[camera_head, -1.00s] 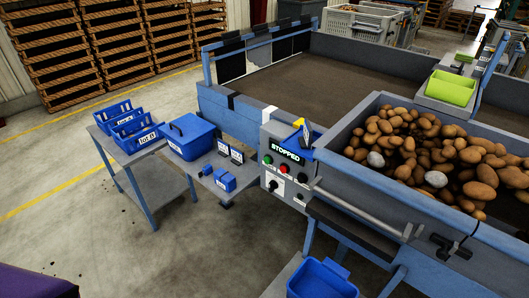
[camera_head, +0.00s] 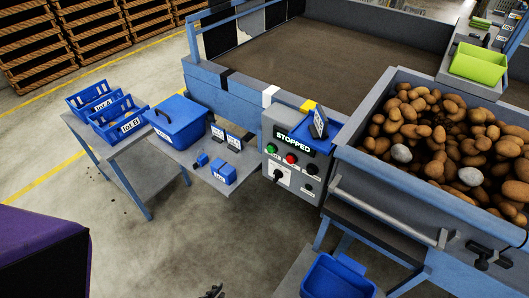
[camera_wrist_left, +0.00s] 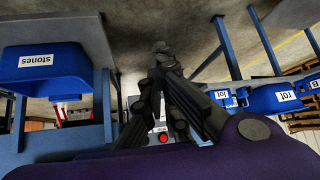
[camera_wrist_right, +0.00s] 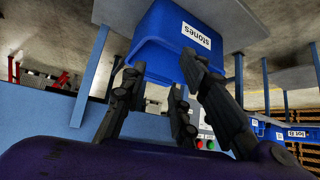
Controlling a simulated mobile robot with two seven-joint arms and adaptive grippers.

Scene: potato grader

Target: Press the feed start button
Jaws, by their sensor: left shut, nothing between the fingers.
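The control box (camera_head: 273,124) stands at the machine's corner and its display reads STOPPED. On its face are a green button (camera_head: 271,148), a red button (camera_head: 291,159) and a dark knob (camera_head: 279,175). Their small labels are unreadable. The red button also shows in the left wrist view (camera_wrist_left: 163,137), and the green button in the right wrist view (camera_wrist_right: 210,145). My left gripper (camera_wrist_left: 166,56) is shut and empty. A dark tip at the head view's bottom edge seems to be part of it, apart from the box. My right gripper (camera_wrist_right: 166,68) is open and empty, outside the head view.
A side table (camera_head: 222,185) with a lidded blue bin (camera_head: 182,120) and small blue boxes stands left of the control box. A blue stones bin (camera_head: 335,283) sits low in front. A grey rail (camera_head: 385,212) and potato hopper (camera_head: 400,175) are at right. Floor before the table is clear.

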